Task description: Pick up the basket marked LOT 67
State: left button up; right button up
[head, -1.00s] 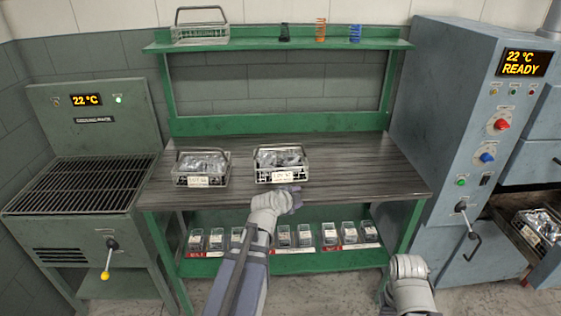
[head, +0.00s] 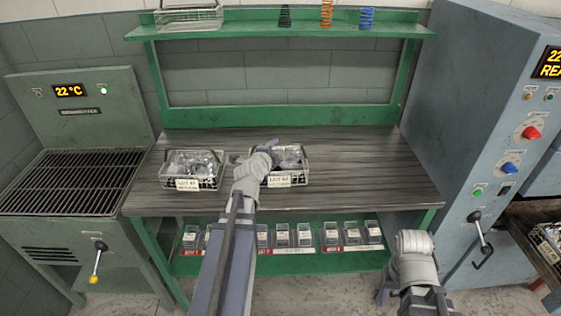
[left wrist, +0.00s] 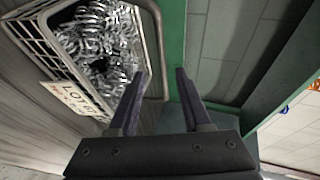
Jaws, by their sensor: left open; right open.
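Two wire baskets of metal springs stand on the bench top. The right basket (head: 288,160) has a front tag that seems to read LOT 67, though the print is small. The left basket (head: 193,166) has a LOT tag whose number I cannot read surely. My left gripper (head: 268,146) is open over the left side of the right basket and partly hides it. In the left wrist view, the open fingers (left wrist: 160,74) are close to the handle of a tagged basket (left wrist: 45,55); contact is unclear. My right gripper (head: 384,296) is open and empty, low in front of the bench.
The bench top (head: 370,170) is clear to the right. A green upper shelf (head: 220,30) holds an empty basket (head: 188,18) and three coil springs. A grilled machine (head: 70,183) stands left, a blue-grey cabinet (head: 455,110) right. Small boxes line the lower shelf.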

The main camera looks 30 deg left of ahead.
aim_at(278, 144)
pick_arm(q)
jog(key=shift+b+x, duration=1.15)
jog(key=shift+x, duration=2.75)
jog(key=shift+r, duration=0.25)
jog(key=shift+c, duration=0.4)
grip_shut()
